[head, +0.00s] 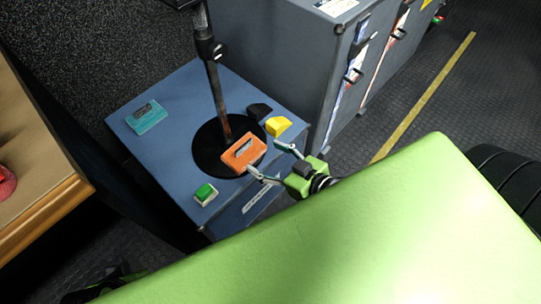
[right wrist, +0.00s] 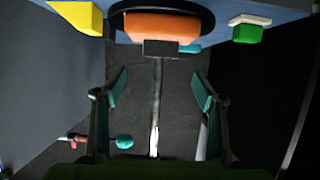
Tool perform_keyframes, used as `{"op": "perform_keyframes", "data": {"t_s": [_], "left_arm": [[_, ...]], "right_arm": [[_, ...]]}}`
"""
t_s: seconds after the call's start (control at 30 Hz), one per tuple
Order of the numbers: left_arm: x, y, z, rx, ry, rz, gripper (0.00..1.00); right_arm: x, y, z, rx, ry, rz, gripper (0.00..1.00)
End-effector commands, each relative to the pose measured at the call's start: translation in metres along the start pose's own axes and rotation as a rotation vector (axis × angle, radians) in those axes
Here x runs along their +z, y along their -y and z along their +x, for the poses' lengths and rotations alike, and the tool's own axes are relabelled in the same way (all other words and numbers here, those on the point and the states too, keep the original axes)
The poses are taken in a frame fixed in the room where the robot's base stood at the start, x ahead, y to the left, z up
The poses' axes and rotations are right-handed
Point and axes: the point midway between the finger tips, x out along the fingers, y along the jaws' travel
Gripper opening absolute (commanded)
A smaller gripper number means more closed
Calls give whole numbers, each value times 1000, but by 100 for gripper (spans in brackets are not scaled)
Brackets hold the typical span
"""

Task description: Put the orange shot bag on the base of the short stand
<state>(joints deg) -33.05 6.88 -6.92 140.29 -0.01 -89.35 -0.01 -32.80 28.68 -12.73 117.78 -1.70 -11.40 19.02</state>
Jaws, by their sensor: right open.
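The orange shot bag (head: 243,152) lies on the front part of the round black base (head: 205,146) of the short stand (head: 217,90), in front of the pole. It also shows at the top of the right wrist view (right wrist: 165,29), with the dark base (right wrist: 207,20) around it. My right gripper (head: 266,161) is open, its fingers apart just to the right of the bag. In the right wrist view the space between the fingers (right wrist: 158,85) is empty, and the bag is beyond the tips. My left gripper is not recognisable in either view.
The stand is on a blue case (head: 165,165). A teal bag (head: 146,117), a green-and-white block (head: 205,194), a yellow block (head: 278,126) and a dark block (head: 259,112) are around the base. A wooden-edged counter (head: 45,217) is left; grey cabinets (head: 290,60) stand behind right.

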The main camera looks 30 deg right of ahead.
Motion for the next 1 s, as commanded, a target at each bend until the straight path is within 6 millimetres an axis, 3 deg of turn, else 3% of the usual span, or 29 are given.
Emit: {"op": "perform_keyframes", "data": {"t_s": [0.33,0.57,0.8,1.0], "left_arm": [[0,0,3,0,3,0,40],[0,0,4,1,3,0,40],[0,-1,3,2,2,0,40],[-2,-1,3,2,-1,0,40]], "right_arm": [[2,-1,-9,16,24,4,64],[23,-6,-17,125,251,27,64],[54,4,-60,183,588,72,64],[70,21,-101,167,797,106,64]]}}
